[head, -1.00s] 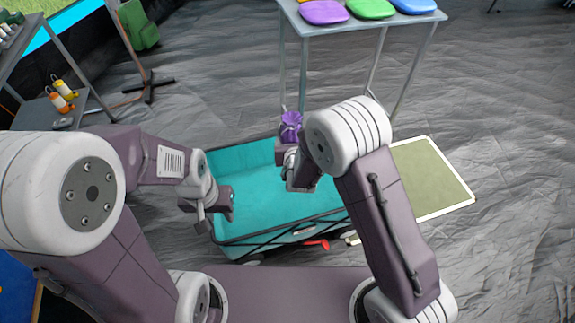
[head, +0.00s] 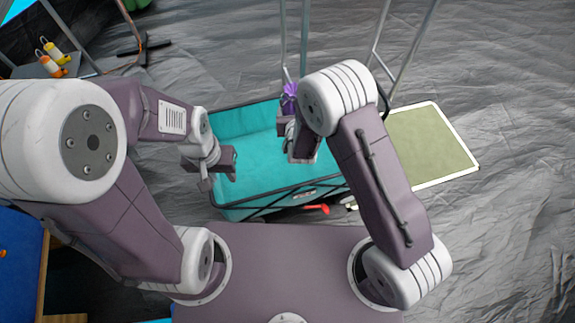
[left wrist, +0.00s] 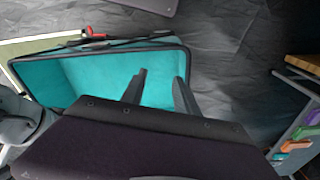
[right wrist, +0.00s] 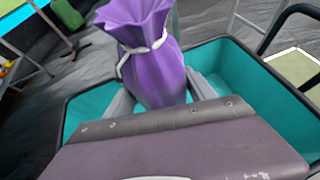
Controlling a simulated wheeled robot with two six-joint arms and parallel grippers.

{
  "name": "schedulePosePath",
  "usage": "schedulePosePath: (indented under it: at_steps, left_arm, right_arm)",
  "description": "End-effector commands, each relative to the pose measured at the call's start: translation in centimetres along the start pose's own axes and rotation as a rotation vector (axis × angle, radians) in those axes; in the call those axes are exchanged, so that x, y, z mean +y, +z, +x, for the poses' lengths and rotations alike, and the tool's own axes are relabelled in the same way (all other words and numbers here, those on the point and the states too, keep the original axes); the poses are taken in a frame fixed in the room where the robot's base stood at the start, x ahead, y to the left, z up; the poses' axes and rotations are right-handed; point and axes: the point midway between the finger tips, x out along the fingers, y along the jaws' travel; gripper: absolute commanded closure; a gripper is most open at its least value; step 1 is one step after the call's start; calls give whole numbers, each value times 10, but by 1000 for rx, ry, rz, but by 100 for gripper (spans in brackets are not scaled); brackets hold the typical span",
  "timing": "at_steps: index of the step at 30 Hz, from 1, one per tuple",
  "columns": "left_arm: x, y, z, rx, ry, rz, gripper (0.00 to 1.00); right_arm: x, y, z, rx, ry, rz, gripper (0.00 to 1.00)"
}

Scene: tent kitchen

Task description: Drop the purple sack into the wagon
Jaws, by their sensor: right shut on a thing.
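The purple sack (right wrist: 150,52), tied with a pale cord, is held upright between the fingers of my right gripper (right wrist: 158,98). In the head view the sack (head: 289,97) shows small above that gripper, over the far side of the wagon. The teal wagon (head: 240,125) is an open, empty-looking box; it also shows in the left wrist view (left wrist: 100,72) and behind the sack in the right wrist view (right wrist: 240,75). My left gripper (left wrist: 160,88) is open and empty, over the wagon's left part in the head view. My right arm hides some of the wagon.
A green mat with a white border (head: 425,145) lies right of the wagon. Metal table legs (head: 304,40) stand behind it. Orange and yellow bottles (head: 52,55) stand on a shelf at the upper left. Grey floor is free at the right.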

Motion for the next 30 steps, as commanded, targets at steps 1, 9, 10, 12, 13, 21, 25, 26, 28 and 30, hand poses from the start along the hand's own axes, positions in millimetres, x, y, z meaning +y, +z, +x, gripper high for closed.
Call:
schedulePosePath:
  at_steps: [1, 9, 10, 12, 13, 21, 25, 26, 28, 30]
  left_arm:
    - [0, 0, -1, 0, 0, 0, 64]
    - [0, 0, -1, 0, 0, 0, 64]
    - [0, 0, -1, 0, 0, 0, 64]
    - [0, 0, -1, 1, 0, 0, 64]
    - [0, 0, -1, 0, 0, 0, 64]
    - [0, -2, -13, 0, 0, 0, 64]
    - [0, -2, -22, 1, 0, 0, 64]
    - [0, -3, -23, 1, 0, 0, 64]
    - [0, -3, -26, 1, 0, 0, 64]
    - [1, -3, -27, 0, 0, 0, 64]
  right_arm:
    - [0, 2, 0, -2, 0, 1, 87]
    - [0, 2, -1, -1, 0, 0, 10]
    - [0, 2, -1, -1, 0, 0, 10]
    - [0, 2, -1, -1, 0, 0, 10]
    - [0, 2, -1, -1, 0, 0, 10]
    - [0, 5, -28, 3, 2, -2, 10]
    - [0, 6, -58, 2, 3, -2, 10]
    - [0, 6, -64, 2, 4, -3, 10]
    - [0, 5, -76, 2, 3, -1, 10]
    - [0, 5, -84, 0, 4, -1, 10]
